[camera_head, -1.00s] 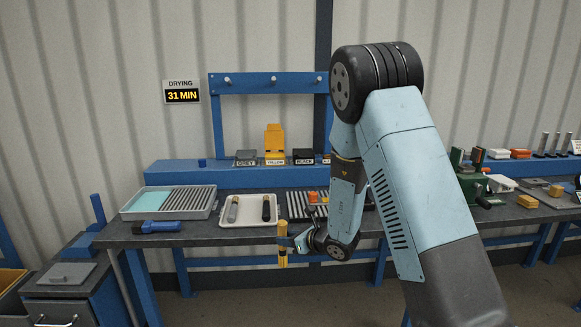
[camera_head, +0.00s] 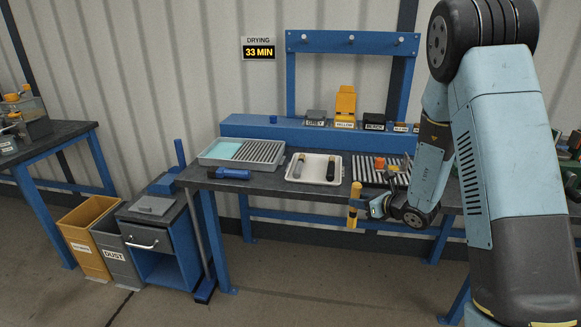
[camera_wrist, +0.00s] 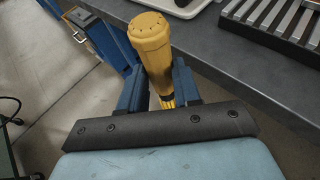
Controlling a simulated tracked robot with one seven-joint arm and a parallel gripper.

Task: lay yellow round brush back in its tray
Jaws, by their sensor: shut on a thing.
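My gripper (camera_head: 364,205) is shut on the yellow round brush (camera_head: 354,204), which it holds upright at the front edge of the bench. In the wrist view, the brush's thick yellow handle (camera_wrist: 151,45) points up between the two blue fingers of my gripper (camera_wrist: 158,88). A white tray (camera_head: 314,181) lies on the bench, to the left of and behind the brush. It holds a brush with a grey handle and one with a black handle, with bare space around them.
A grey slatted rack tray (camera_head: 208,159) and a blue tool (camera_head: 229,173) are left of the white tray. A dark rack with metal bars (camera_head: 366,176) is right of it. Behind stands a blue shelf with labelled holders, including an open yellow box (camera_head: 345,102).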

